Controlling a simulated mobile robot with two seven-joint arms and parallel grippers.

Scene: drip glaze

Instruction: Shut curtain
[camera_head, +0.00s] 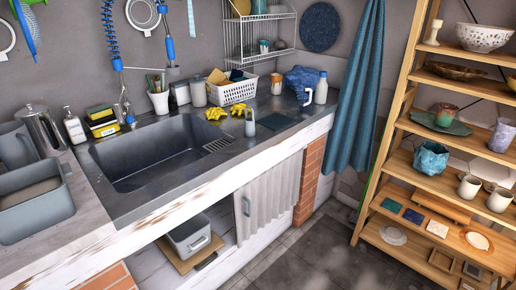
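A pale grey pleated curtain (271,199) hangs under the right part of the sink counter, beside the brick pillar. Left of the curtain the space under the counter is open, with a grey bin (189,236) on a brown board inside. A blue cloth (358,95) also hangs on the wall between the counter and the shelf. Neither of my grippers is in view.
The counter (122,208) runs along the wall with a dark sink (150,157). A wooden shelf (408,120) with pottery stands at the right. The tiled floor (320,252) between the counter and the shelf is clear. A brick pillar (309,180) borders the curtain.

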